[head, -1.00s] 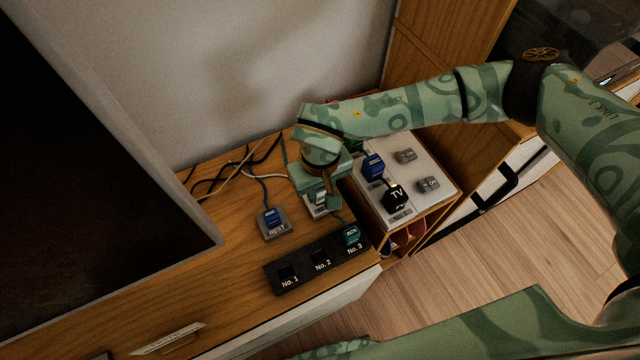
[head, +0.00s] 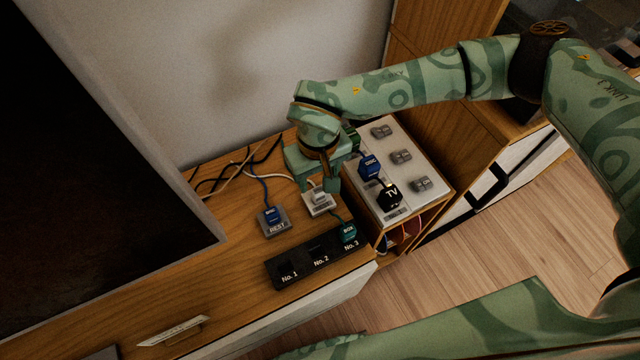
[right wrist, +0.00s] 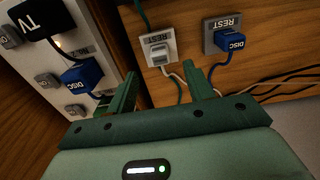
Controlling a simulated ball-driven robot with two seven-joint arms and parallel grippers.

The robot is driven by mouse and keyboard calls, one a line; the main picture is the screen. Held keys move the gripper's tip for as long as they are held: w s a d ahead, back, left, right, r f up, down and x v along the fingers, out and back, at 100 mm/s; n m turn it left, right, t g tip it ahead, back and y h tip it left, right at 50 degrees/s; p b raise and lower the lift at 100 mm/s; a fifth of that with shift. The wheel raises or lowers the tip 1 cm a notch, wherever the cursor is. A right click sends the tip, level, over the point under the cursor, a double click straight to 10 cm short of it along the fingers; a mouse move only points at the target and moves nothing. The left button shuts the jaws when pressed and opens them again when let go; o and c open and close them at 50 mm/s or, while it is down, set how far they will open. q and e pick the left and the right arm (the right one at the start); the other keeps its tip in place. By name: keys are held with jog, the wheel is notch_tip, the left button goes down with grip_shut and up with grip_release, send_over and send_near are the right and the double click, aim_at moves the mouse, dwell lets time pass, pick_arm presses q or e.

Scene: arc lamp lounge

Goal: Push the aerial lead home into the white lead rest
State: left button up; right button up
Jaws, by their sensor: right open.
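The aerial lead's white plug (head: 320,196) sits upright on the white lead rest (head: 322,210) on the wooden cabinet top. Its pale cable runs away toward the wall. The plug also shows in the right wrist view (right wrist: 157,52), within the white rest's outline (right wrist: 147,37); I cannot tell how deep it sits. My right gripper (head: 318,184) is open and empty, just behind and above the plug. In the right wrist view its two fingers (right wrist: 160,80) stand apart, with the plug beyond their tips. My left gripper is out of view.
A blue plug stands on a grey rest (head: 284,230) to the left. A black strip (head: 300,272) at the front holds a green plug (head: 348,232) at No. 3. The grey-topped socket box (head: 408,190) on the right carries blue and black plugs. Loose cables lie behind.

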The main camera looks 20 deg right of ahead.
aim_at(318, 190)
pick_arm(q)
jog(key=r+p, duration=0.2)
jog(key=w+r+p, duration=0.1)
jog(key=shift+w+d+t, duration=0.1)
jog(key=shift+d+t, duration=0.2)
pick_arm(e)
notch_tip(318, 190, up, 10)
